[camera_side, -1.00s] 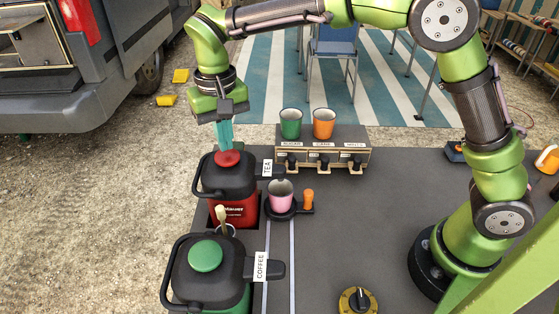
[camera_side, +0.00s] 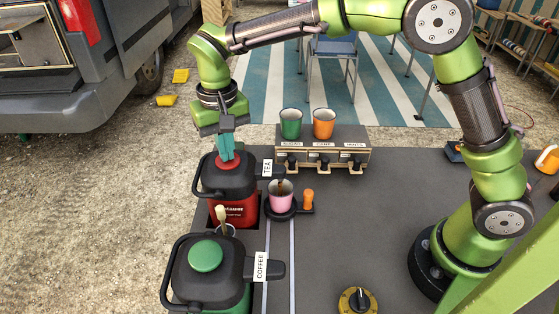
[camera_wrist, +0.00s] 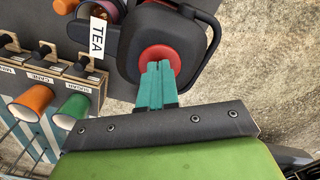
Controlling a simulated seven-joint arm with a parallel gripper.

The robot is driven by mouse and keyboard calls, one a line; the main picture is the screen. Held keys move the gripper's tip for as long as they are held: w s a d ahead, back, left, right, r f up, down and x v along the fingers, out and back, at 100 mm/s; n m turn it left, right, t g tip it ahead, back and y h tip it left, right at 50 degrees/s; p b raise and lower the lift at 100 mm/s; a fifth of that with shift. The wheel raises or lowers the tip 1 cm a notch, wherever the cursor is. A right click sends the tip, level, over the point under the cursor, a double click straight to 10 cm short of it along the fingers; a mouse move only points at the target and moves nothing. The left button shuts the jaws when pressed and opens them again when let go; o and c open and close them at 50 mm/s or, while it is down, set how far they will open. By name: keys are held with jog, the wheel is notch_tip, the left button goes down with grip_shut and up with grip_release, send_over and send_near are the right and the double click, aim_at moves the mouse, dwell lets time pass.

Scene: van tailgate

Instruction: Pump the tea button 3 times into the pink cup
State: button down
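The red tea flask (camera_side: 236,209) with a black lid stands at the table's left edge, marked by a TEA label (camera_side: 267,169). My gripper (camera_side: 227,158) points down with its teal fingers together, and their tips meet the red button (camera_side: 231,164) on the lid. The wrist view also shows the closed fingers (camera_wrist: 157,70) over the red button (camera_wrist: 150,57). The pink cup (camera_side: 281,198) stands on a round black holder beside the flask, below its spout. Dark content shows inside the cup; how much is unclear.
The coffee flask (camera_side: 221,259) with a green button stands in front of the tea flask. A dispenser (camera_side: 322,155) with a green cup (camera_side: 291,124) and an orange cup (camera_side: 324,123) on top stands behind. An orange knob (camera_side: 308,196) and a black dial (camera_side: 357,300) are nearby.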

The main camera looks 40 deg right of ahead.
jog(key=shift+f, duration=0.35)
jog(key=shift+r, duration=1.7)
jog(key=shift+f, duration=0.15)
jog(key=shift+f, duration=1.55)
jog(key=shift+r, duration=1.7)
